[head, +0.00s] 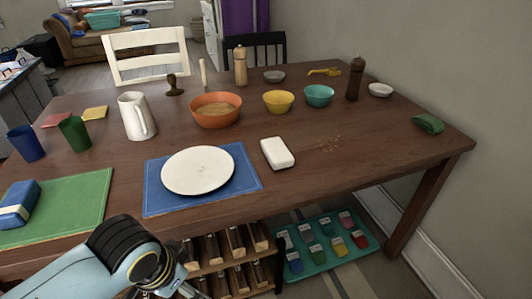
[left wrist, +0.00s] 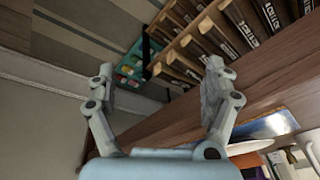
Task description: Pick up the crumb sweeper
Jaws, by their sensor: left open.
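A white rounded block (head: 277,153), which looks like the crumb sweeper, lies on the wooden table (head: 380,150) right of the blue placemat. I do not see my right gripper.
A white plate (head: 198,170) sits on the blue placemat (head: 160,206). An orange bowl (head: 215,121), a white pitcher (head: 131,119) and a yellow bowl (head: 278,107) stand behind. A rack (head: 258,263) and a teal tray (head: 312,267) are below the table.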

